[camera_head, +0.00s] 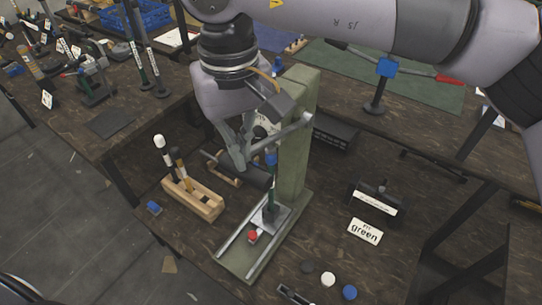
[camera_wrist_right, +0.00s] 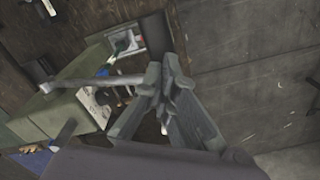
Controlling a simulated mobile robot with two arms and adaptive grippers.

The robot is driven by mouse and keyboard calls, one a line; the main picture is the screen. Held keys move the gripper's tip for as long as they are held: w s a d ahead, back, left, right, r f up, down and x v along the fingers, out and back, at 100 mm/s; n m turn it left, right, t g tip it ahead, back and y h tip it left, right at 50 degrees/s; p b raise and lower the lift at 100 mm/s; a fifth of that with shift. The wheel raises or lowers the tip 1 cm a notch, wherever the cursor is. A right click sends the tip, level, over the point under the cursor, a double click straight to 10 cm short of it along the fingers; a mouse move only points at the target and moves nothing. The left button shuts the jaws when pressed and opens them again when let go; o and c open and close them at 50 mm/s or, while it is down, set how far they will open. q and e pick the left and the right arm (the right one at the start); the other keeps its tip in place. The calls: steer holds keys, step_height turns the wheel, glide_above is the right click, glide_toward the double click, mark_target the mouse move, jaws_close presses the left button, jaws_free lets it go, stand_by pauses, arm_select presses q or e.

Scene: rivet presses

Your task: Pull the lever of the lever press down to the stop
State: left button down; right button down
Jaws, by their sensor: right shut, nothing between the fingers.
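The lever press has a green column (camera_head: 294,140) and a green base with two rails (camera_head: 238,262). Its grey lever (camera_head: 293,127) runs from a round hub at the column down and left toward my right gripper (camera_head: 240,158). In the wrist view the lever (camera_wrist_right: 100,81) reaches from the green press (camera_wrist_right: 60,112) to beside the fingertips (camera_wrist_right: 168,85). My right gripper is shut with nothing between its fingers. I cannot tell whether it touches the lever. A dark cylinder (camera_head: 258,178) shows just below the fingers. My left gripper is not in view.
A red-topped part (camera_head: 253,236) sits between the rails. Left of the press is a wooden holder (camera_head: 194,200) with upright tools. To the right are a dark stand (camera_head: 376,197) and a "green" sign (camera_head: 365,231). White and blue discs (camera_head: 349,292) lie in front.

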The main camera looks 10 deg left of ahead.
mark_target(237, 178)
steer(key=shift+s+a+f+b, duration=0.1)
steer(key=shift+s+f+b, duration=0.1)
steer(key=shift+f+b, duration=0.35)
steer(key=shift+s+f+b, duration=0.2)
steer(key=shift+f+b, duration=0.15)
steer(key=shift+f, duration=0.4)
steer(key=shift+s+a+f+b, duration=0.1)
steer(key=shift+s+f+b, duration=0.1)
steer(key=shift+f+b, duration=0.55)
steer(key=shift+s+f+b, duration=0.2)
steer(key=shift+f+b, duration=0.35)
steer(key=shift+f, duration=0.4)
steer(key=shift+s+f+b, duration=0.15)
steer(key=shift+f+b, duration=1.2)
steer(key=shift+f, duration=0.3)
steer(key=shift+f+b, duration=1.05)
steer(key=shift+f, duration=0.3)
